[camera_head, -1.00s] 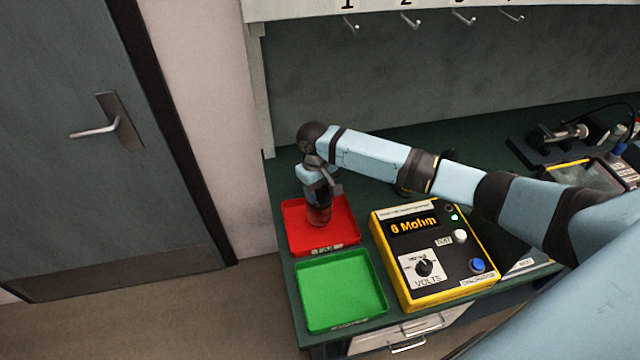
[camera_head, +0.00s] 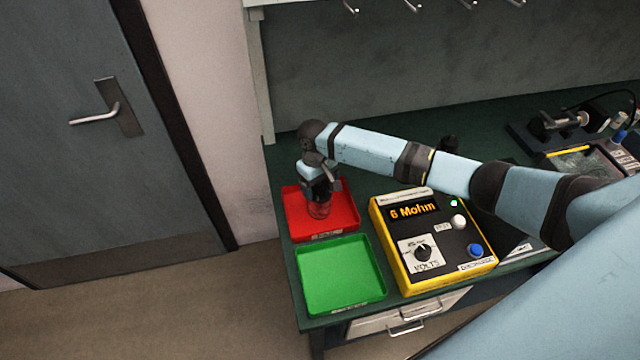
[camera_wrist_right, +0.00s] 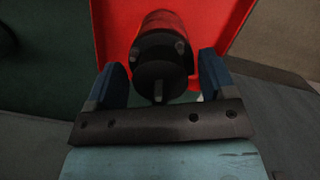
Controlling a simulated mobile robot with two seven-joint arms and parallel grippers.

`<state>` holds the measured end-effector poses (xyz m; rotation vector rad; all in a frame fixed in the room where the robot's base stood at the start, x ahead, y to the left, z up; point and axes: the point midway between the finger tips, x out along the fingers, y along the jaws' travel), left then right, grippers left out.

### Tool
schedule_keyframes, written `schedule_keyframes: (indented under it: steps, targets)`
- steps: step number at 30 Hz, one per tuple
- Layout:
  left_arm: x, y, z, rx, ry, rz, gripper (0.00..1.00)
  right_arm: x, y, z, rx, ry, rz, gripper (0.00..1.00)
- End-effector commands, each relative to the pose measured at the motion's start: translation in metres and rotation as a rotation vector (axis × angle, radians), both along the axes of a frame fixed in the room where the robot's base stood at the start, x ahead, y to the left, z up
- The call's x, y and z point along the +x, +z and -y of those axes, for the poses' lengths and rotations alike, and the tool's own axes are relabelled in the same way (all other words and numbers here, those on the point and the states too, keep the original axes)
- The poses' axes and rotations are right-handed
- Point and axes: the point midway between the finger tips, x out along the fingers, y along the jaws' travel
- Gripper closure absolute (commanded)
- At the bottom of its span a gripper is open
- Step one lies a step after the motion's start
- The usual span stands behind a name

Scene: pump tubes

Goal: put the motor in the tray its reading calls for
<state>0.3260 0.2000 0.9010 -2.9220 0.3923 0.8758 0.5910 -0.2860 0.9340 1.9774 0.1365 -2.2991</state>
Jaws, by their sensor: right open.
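The motor (camera_head: 320,209) stands in the red tray (camera_head: 347,215). In the right wrist view the motor (camera_wrist_right: 161,50) is a dark cylinder with its shaft toward the camera, inside the red tray (camera_wrist_right: 226,14). My right gripper (camera_head: 319,192) is over the red tray at the motor. In the right wrist view my right gripper (camera_wrist_right: 158,86) has its two blue fingers apart, one on each side of the motor, with gaps showing. The yellow tester (camera_head: 432,240) reads "6 Mohm". The green tray (camera_head: 340,275) is empty. My left gripper is not in view.
The tester, with a dial, a white button and a blue button, stands right of the trays. A black stand (camera_head: 553,131) and other bench equipment are at the back right. Hooks (camera_head: 412,6) line the shelf above. A drawer (camera_head: 408,315) is below the bench.

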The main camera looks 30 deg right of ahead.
Motion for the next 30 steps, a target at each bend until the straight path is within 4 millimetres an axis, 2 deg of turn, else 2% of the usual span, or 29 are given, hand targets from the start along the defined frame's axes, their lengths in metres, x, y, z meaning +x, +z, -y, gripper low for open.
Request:
schedule_keyframes:
  steps: [5, 8, 18, 22, 26, 28, 30]
  targets:
    - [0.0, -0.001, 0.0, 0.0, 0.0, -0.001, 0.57, 0.002, 0.009, 0.0, 0.0, 0.0, 0.002, 0.23]
    - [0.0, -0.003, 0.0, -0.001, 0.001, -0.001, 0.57, 0.005, 0.025, -0.001, 0.0, 0.0, 0.003, 0.23]
    - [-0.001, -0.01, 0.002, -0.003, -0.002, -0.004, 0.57, 0.015, 0.095, -0.002, 0.0, 0.0, 0.003, 0.23]
    - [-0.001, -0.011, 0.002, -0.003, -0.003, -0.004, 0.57, 0.017, 0.111, -0.003, 0.001, 0.0, 0.001, 0.23]
    - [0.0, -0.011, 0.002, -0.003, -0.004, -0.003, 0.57, 0.016, 0.115, -0.006, 0.009, 0.005, 0.005, 0.23]
    - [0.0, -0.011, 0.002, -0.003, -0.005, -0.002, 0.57, 0.011, 0.104, -0.015, 0.03, 0.017, 0.024, 0.23]
    - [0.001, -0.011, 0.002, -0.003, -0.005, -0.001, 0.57, 0.002, 0.083, -0.029, 0.071, 0.036, 0.058, 0.23]
